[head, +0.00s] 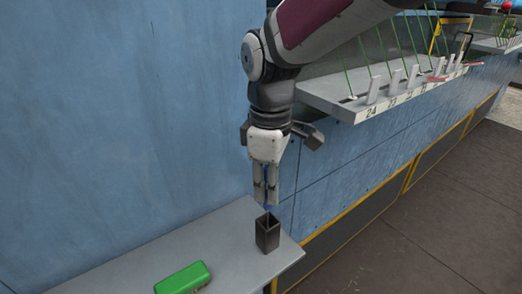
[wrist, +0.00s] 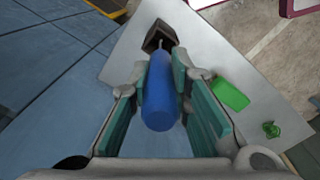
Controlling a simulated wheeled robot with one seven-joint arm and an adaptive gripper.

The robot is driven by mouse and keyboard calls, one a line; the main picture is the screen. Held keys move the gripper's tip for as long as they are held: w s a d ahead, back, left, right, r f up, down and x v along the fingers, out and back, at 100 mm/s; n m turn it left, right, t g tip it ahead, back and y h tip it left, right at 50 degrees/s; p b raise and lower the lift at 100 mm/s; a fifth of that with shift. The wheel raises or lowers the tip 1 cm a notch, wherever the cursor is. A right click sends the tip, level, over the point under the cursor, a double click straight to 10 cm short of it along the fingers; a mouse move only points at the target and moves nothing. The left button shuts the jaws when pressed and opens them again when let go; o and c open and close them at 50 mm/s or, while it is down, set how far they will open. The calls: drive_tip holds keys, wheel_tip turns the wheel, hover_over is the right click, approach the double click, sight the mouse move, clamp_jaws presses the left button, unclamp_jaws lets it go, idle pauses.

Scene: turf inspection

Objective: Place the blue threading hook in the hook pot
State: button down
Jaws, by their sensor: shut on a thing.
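The blue threading hook (wrist: 161,95) is held between the teal finger pads of my gripper (wrist: 163,100) in the wrist view. Its thin metal end points away toward the hook pot (wrist: 152,38). In the head view my gripper (head: 266,203) points down right above the pot (head: 267,236), a dark square open-topped pot standing upright near the shelf's right end. Only a small bit of blue shows between the fingertips there. I cannot tell whether the hook's tip is inside the pot's mouth.
A green box (head: 182,278) lies on the grey shelf (head: 222,230), left of the pot. A small green object (wrist: 271,130) shows in the wrist view. A blue wall (head: 120,120) stands behind. A numbered rack (head: 350,108) with upright rods is at upper right.

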sight(269, 206)
drive_tip(key=shift+f, duration=2.8)
drive_tip(key=c, duration=1.5)
unclamp_jaws()
drive_tip(key=shift+f, duration=0.15)
wheel_tip(269, 206, up, 12)
drive_tip(key=shift+r+b, duration=0.15)
drive_tip(key=shift+b, duration=0.2)
drive_tip(key=shift+s+d+r+m+t, duration=0.15)
drive_tip(key=shift+s+d+m+t, duration=0.8)
drive_tip(key=shift+s+d+m, duration=1.55)
drive_tip(key=shift+s+d+r+m+t, duration=0.1)
drive_tip(key=shift+s+d+m+t, duration=0.8)
drive_tip(key=shift+s+d+m, duration=1.5)
drive_tip(key=shift+s+d+r+m+t, duration=0.15)
drive_tip(key=shift+s+d+m+t, duration=1.05)
drive_tip(key=shift+d+m, duration=1.45)
